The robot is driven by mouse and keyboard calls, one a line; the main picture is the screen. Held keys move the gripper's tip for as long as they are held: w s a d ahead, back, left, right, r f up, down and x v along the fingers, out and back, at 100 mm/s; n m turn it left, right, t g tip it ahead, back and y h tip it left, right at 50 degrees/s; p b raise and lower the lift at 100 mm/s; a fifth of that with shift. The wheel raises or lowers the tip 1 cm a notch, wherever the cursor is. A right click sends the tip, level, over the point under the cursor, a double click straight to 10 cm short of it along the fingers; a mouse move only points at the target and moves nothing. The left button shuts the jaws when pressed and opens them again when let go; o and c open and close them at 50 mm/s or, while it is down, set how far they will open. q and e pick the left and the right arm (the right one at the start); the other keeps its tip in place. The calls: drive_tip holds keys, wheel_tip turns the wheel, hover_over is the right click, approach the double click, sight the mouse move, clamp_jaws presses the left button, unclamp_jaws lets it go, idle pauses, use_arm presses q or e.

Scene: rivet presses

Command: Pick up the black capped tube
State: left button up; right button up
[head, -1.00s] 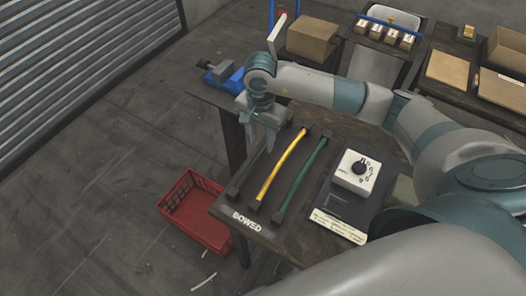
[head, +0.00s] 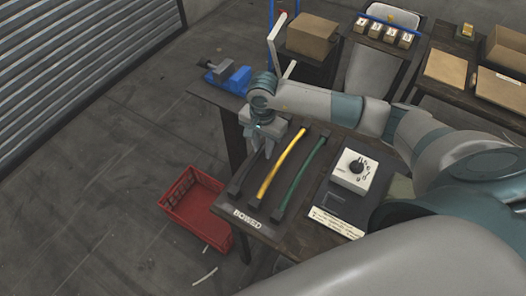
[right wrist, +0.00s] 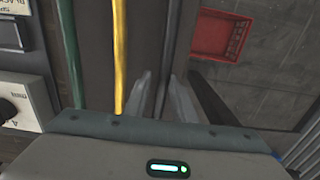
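The black capped tube (head: 242,176) lies at the left of the "BOWED" rack (head: 262,228), beside a yellow tube (head: 281,166) and a green tube (head: 299,180). My right gripper (head: 260,151) is over the far part of the black tube, fingers pointing down, and hides some of it. In the right wrist view its two fingers (right wrist: 165,95) stand apart, with a dark strip between them, to the right of the yellow tube (right wrist: 120,55). I cannot tell whether they touch the black tube. My left gripper is out of view.
A white box with a dial (head: 355,173) stands right of the rack. A red crate (head: 195,207) sits on the floor left of the table. A blue vise (head: 228,77) is at the table's far left. Cardboard boxes (head: 312,37) stand behind.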

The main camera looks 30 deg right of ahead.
sight(263, 149)
clamp_jaws()
drive_tip(key=shift+r, duration=0.45)
wheel_tip(263, 149, up, 4)
drive_tip(key=shift+w+f+p, duration=0.1)
drive_tip(key=shift+f+p, duration=0.1)
drive_tip(key=shift+p, duration=0.6)
drive_tip(key=s+d+r+p, duration=0.1)
drive_tip(key=s+d+r, duration=0.1)
drive_tip(key=s, duration=0.3)
drive_tip(key=s+d+r+p, duration=0.1)
drive_tip(key=s+d+r, duration=0.1)
drive_tip(key=s+r, duration=0.2)
drive_tip(key=shift+s+r, duration=0.25)
drive_tip(key=shift+s, duration=0.85)
